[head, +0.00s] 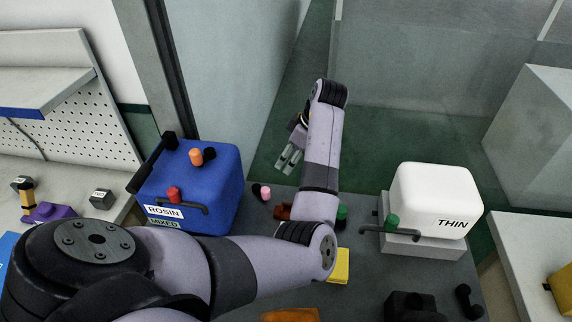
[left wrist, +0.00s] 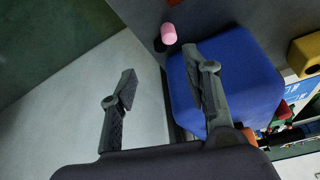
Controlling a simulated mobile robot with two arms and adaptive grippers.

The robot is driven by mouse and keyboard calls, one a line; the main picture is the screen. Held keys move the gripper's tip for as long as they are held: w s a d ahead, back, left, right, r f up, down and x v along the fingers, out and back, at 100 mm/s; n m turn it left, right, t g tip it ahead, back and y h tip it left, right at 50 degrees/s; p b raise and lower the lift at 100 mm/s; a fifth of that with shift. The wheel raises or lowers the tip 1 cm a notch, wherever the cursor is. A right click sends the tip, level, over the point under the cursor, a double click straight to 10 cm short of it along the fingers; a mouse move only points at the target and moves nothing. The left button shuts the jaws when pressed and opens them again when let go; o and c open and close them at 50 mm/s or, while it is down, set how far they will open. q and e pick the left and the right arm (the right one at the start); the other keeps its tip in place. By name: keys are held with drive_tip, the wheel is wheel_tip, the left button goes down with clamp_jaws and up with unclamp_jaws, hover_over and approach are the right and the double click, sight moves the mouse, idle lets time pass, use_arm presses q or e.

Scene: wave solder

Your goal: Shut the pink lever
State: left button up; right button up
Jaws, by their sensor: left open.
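The pink lever (head: 266,193) shows as a small pink knob beside a dark knob, just right of the blue box, on the dark table. In the left wrist view the pink knob (left wrist: 168,33) sits beyond the fingertips, near the corner of the blue box. My left gripper (head: 290,158) is open and empty, beyond and above the pink knob, apart from it. In the left wrist view its two fingers (left wrist: 159,68) are spread wide, one overlapping the blue box in the picture. The lever's mount and position are too small to tell. My right gripper is not in view.
The blue box (head: 222,165) marked ROSIN has red and orange knobs. A white box (head: 433,195) marked THIN with a green-knobbed handle stands right. A yellow block (head: 340,267) and dark parts lie on the table (head: 365,280). My left arm hides part of the table.

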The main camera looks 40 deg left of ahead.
use_arm(q)
drive_tip(key=p, duration=0.2)
approach(266, 189)
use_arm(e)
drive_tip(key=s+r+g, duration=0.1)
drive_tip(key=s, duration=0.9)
use_arm(q)
drive_tip(key=x, duration=0.8)
drive_tip(key=shift+a+f+p, duration=0.1)
drive_tip(key=shift+f+p, duration=0.05)
drive_tip(key=shift+p, duration=0.2)
drive_tip(key=shift+x, duration=1.25)
drive_tip(key=shift+w, duration=0.1)
drive_tip(key=c, duration=0.4)
clamp_jaws()
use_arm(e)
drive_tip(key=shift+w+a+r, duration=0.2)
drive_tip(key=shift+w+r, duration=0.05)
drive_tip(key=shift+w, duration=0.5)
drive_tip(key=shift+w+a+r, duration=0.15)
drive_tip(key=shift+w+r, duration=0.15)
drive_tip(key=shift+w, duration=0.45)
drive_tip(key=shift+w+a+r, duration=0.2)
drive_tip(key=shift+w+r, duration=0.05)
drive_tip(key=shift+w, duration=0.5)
